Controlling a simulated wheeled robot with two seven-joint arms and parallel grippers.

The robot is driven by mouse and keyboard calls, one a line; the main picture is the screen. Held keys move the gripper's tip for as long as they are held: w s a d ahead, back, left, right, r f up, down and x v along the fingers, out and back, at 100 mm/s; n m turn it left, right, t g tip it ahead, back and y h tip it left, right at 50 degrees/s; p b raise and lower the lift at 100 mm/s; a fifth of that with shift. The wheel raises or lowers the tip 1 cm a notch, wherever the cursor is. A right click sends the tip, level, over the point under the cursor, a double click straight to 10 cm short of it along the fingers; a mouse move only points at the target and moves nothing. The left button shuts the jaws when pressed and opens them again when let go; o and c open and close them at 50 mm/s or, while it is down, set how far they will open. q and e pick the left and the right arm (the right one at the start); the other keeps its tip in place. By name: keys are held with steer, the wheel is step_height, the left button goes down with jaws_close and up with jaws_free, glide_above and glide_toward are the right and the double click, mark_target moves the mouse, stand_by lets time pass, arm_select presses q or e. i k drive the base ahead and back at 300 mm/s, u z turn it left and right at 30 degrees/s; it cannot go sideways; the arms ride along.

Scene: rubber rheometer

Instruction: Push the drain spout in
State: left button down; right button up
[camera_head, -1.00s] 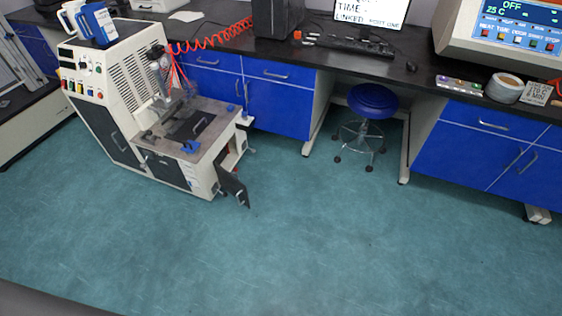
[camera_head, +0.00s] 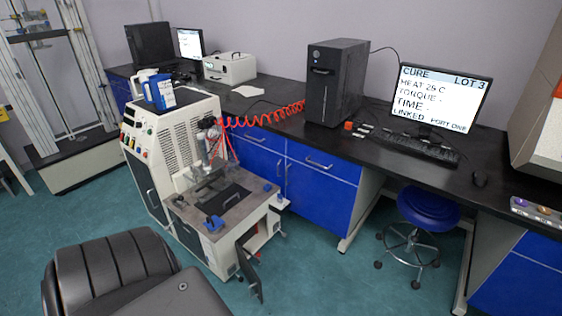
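The rheometer, a beige machine (camera_head: 185,165) with a grey worktop, stands on the floor at the left of the view. A dark, angled piece (camera_head: 250,268) sticks out low from the open bay at its front right. I cannot tell whether it is the drain spout or a small hinged door. A small red part (camera_head: 256,243) shows inside the bay. No other spout can be made out clearly. Neither of my grippers is in view.
A blue stool (camera_head: 428,210) stands at the right under the black bench (camera_head: 250,100). The teal floor (camera_head: 320,285) between is clear.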

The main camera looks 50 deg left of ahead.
mark_target(258, 254)
steer(key=u, duration=0.35)
steer(key=i, duration=0.85)
steer(key=u, duration=0.55)
